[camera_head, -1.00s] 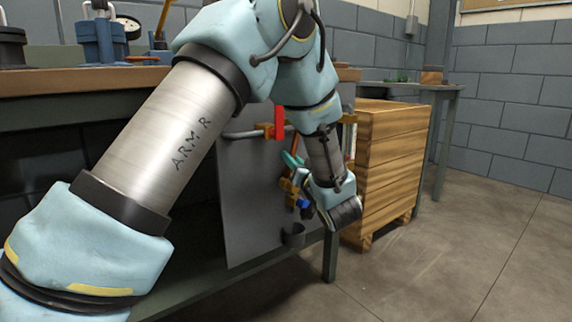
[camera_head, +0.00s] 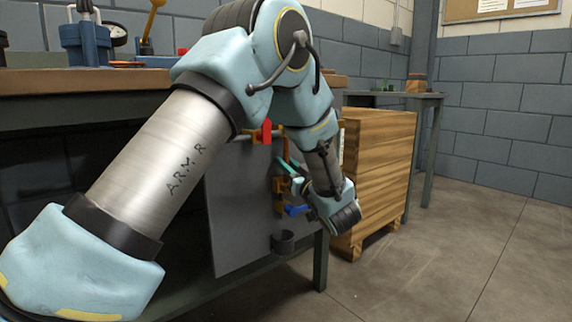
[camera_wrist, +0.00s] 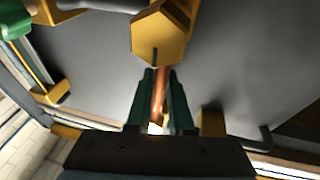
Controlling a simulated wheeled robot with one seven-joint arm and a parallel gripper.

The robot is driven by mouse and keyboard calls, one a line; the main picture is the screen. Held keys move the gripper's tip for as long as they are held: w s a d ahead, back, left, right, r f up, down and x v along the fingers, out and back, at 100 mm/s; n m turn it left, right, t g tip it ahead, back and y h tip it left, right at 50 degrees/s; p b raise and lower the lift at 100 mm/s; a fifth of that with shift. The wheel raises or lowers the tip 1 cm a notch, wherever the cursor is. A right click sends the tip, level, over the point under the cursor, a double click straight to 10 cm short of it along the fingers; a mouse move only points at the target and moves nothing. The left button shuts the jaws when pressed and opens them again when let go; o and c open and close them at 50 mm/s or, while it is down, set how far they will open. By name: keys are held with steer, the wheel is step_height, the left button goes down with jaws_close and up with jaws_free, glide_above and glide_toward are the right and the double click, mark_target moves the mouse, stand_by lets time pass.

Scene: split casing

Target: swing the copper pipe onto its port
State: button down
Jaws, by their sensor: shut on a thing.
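The copper pipe (camera_wrist: 160,92) runs between my gripper's two green fingers (camera_wrist: 161,105) in the wrist view, and the fingers are shut on it. Its upper end in that view meets a yellow hexagonal fitting (camera_wrist: 160,32). In the head view my gripper (camera_head: 287,166) reaches in front of the grey panel under the bench, and my wrist hides much of the pipe. A blue handle (camera_head: 297,210) shows just below the gripper. I cannot tell which fitting is the port, or whether the pipe's free end touches it.
The grey panel (camera_head: 235,215) carries a red lever (camera_head: 266,131) on a pipe and a dark cup (camera_head: 283,242) low down. A wooden crate (camera_head: 380,170) stands close to the right of my wrist. The floor at right is clear.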

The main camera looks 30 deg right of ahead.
steer(key=c, duration=0.8)
jaws_free()
steer(key=shift+d, duration=0.1)
steer(key=p+v, duration=0.2)
steer(key=v, duration=0.8)
steer(key=shift+s+f+p, duration=0.15)
steer(key=shift+s+p, duration=0.2)
steer(key=shift+s, duration=0.05)
steer(key=shift+s, duration=0.1)
